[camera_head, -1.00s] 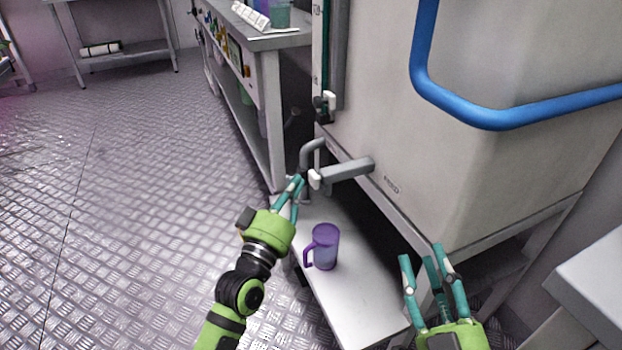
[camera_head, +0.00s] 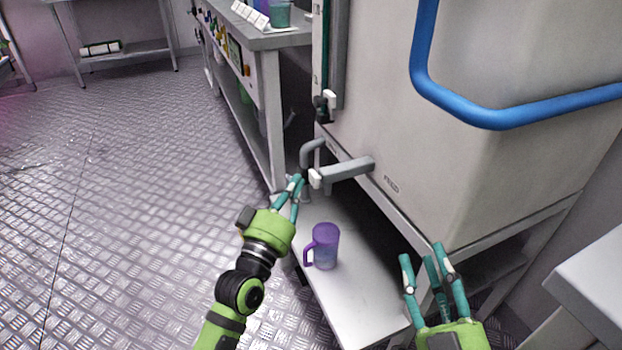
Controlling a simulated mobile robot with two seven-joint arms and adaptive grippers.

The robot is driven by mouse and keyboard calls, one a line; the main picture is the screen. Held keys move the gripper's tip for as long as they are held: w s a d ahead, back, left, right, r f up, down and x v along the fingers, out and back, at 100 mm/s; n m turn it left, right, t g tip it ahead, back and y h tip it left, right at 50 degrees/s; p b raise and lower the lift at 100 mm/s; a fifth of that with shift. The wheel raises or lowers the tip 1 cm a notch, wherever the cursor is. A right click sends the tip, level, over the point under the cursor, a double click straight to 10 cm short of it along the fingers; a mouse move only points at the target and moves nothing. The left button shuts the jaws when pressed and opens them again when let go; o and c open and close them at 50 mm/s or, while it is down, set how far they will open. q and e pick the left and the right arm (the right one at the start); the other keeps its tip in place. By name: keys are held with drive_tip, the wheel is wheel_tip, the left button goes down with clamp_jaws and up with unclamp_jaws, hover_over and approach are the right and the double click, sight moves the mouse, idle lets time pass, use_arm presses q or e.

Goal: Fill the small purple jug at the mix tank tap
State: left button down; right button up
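The small purple jug (camera_head: 325,247) stands upright on a low white shelf (camera_head: 365,300) in front of the mix tank (camera_head: 480,165). Its handle points left. The tank's tap (camera_head: 345,171) is a grey pipe with a white end piece, above and behind the jug. My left gripper (camera_head: 295,186) is just left of and below the tap's white end, its fingers pointing up toward it; contact cannot be told. Its fingers look slightly apart with nothing between them. My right gripper (camera_head: 430,262) is open and empty, right of the jug and in front of the tank's lower edge.
A blue rail (camera_head: 490,118) runs around the tank. A workbench (camera_head: 268,100) with several coloured items stands behind on the left. A white surface (camera_head: 595,290) is at the right edge. The metal floor on the left is clear.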

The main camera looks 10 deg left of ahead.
use_arm(q)
drive_tip(key=shift+d, duration=0.1)
drive_tip(key=shift+w+d, duration=0.25)
idle(0.3)
drive_tip(key=shift+w+d+p, duration=0.3)
drive_tip(key=shift+d+p, duration=0.1)
drive_tip(key=shift+d, duration=0.05)
idle(0.7)
idle(0.5)
drive_tip(key=shift+s+a+p, duration=0.35)
drive_tip(key=shift+s+a, duration=0.2)
drive_tip(key=shift+a, duration=0.25)
drive_tip(key=shift+s+a+p, duration=0.25)
drive_tip(key=shift+s+a, duration=0.45)
drive_tip(key=shift+a, duration=0.35)
drive_tip(key=shift+s+a+p, duration=0.25)
drive_tip(key=shift+s+a, duration=0.45)
drive_tip(key=shift+a, duration=0.3)
